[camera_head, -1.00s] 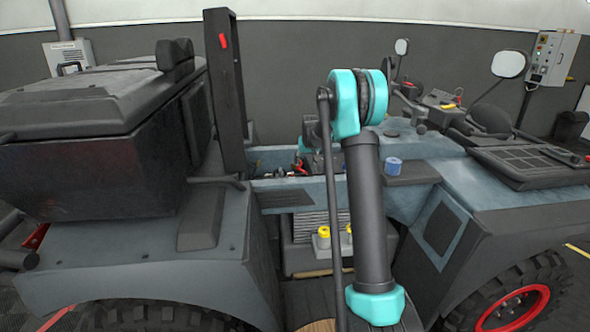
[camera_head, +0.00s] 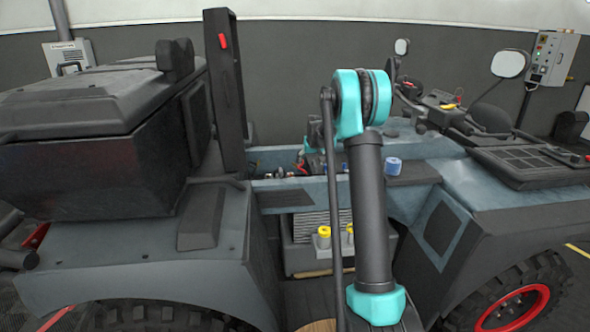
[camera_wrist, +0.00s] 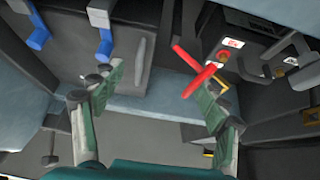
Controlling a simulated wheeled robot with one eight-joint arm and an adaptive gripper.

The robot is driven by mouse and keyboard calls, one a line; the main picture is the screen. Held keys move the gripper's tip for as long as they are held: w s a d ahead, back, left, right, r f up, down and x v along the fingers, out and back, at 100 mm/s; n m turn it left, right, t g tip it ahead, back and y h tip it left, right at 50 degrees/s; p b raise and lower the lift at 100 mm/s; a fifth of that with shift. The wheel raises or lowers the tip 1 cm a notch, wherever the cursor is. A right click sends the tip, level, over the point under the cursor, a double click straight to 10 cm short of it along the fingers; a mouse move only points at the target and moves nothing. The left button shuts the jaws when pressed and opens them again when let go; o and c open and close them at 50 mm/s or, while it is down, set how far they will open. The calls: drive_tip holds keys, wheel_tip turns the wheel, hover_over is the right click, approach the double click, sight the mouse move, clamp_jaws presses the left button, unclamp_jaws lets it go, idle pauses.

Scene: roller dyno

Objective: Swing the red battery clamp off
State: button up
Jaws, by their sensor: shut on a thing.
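The red battery clamp (camera_wrist: 197,70) shows in the wrist view as crossed red bars at the tip of my right finger. In the head view a small red piece (camera_head: 301,168) shows in the vehicle's bay, left of my arm. My fingers are hidden there behind my arm.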

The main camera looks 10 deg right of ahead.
drive_tip(key=shift+w, duration=0.1)
drive_tip(key=shift+r, duration=0.8)
drive_tip(key=shift+c, duration=1.2)
drive_tip(key=shift+r, duration=2.7)
